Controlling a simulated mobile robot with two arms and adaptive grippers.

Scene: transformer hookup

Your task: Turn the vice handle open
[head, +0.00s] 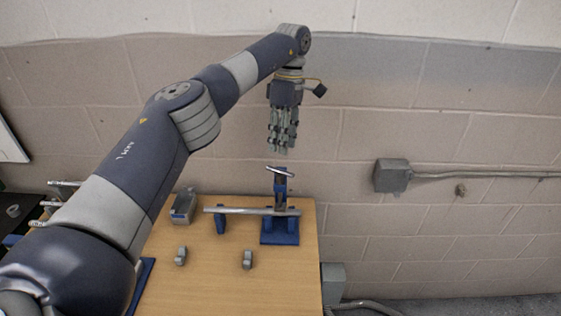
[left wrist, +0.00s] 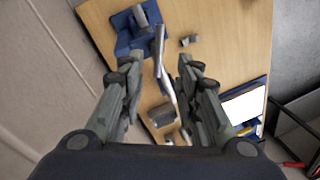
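The blue vice (head: 282,228) stands at the back right of the wooden table. Its silver handle (head: 280,171) is a short, slightly tilted bar on top of the blue upright. A long metal bar (head: 235,210) lies level across the vice and a small blue stand (head: 221,220). My left gripper (head: 279,151) points down just above the handle, apart from it. In the left wrist view its two fingers are spread, with nothing held between them. There the vice's blue base (left wrist: 124,40) shows beyond the fingertips; I cannot clearly separate handle from bar. My right gripper is not in view.
A grey box-like part (head: 184,207) and two small grey blocks, one left (head: 181,256) and one right (head: 247,260), sit on the table (head: 215,285). The brick wall is close behind. A grey wall box (head: 391,176) with conduit is at right.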

